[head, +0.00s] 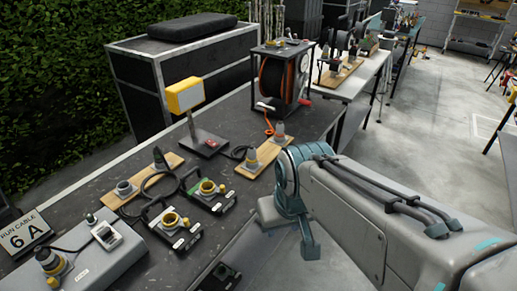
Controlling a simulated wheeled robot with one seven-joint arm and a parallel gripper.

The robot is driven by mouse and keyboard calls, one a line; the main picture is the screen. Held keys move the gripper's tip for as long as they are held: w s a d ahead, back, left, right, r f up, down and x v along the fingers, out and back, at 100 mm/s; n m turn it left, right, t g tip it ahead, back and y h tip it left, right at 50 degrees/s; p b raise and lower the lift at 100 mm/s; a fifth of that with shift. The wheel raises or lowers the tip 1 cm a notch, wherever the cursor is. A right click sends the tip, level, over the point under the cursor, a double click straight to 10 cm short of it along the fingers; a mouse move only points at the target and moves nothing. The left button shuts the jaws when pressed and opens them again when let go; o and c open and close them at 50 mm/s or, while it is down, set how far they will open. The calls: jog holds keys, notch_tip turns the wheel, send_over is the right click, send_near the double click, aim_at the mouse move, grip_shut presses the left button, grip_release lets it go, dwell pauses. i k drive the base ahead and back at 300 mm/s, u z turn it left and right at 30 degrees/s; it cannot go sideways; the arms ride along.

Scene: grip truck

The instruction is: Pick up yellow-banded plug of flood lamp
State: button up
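The flood lamp (186,95) has a yellow head on a post and stands on a dark base on the black table. A black cable lies beside its base and reaches towards a wooden board (243,169) with two upright plug-like pieces, a grey one (252,160) and an orange-grey one (279,134). I cannot make out a yellow band on either. Yellow rings show on two black-framed units (207,188) (170,220) in front. My gripper (308,245) hangs at the end of my arm, right of the board and apart from it. Its fingers are not clear enough to judge.
A second wooden board (143,188) bears a grey piece and a dark cone. A grey box (95,262) with a yellow-ringed connector is front left, beside a "RUN CABLE 6 A" sign (24,233). A cable reel (284,75) stands behind. Floor is open at right.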

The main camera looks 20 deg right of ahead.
aim_at(251, 157)
jog(key=z, duration=1.75)
jog(key=i, duration=2.25)
jog(key=u, duration=3.75)
jog(key=i, duration=0.5)
jog(key=z, duration=0.05)
